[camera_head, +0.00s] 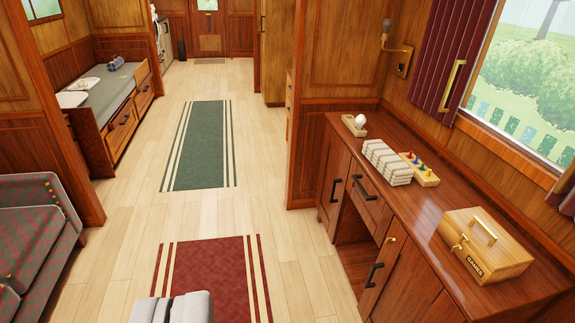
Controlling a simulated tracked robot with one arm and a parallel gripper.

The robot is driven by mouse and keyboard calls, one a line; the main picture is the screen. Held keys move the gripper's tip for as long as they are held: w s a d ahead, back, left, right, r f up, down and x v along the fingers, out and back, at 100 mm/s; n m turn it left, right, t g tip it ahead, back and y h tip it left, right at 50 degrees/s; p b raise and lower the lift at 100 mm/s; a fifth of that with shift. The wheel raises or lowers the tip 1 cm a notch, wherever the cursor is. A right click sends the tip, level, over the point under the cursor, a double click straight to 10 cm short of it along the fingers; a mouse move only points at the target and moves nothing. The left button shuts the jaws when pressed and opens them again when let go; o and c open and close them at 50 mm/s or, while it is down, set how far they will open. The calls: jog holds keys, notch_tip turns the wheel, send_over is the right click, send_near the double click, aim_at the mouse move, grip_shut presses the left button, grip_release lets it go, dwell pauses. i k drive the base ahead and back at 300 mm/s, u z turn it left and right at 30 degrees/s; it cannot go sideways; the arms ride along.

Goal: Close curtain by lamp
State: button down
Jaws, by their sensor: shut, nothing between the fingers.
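The dark red curtain (436,62) by the lamp hangs bunched at the left side of the window (528,78), leaving most of the glass uncovered. It has a long brass handle (453,86) near its right edge. The wall lamp (394,50) is on the wooden wall just left of this curtain. A piece of another dark red curtain (568,196) shows at the right edge of the view. My gripper (172,308) is at the bottom, left of centre, shut and empty, far from the curtain. Its lower part is cut off by the frame.
A wooden cabinet (455,217) stands under the window, bearing a folded striped cloth (387,162), a peg toy (420,170) and a wooden games box (487,246). A plaid sofa (35,240) is at left. The floor with red (212,275) and green (200,145) rugs is clear.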

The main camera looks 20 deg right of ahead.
aim_at(455, 34)
jog(key=z, duration=0.1)
jog(key=i, duration=1.25)
jog(key=z, duration=0.45)
jog(key=i, duration=2.1)
jog(key=z, duration=0.25)
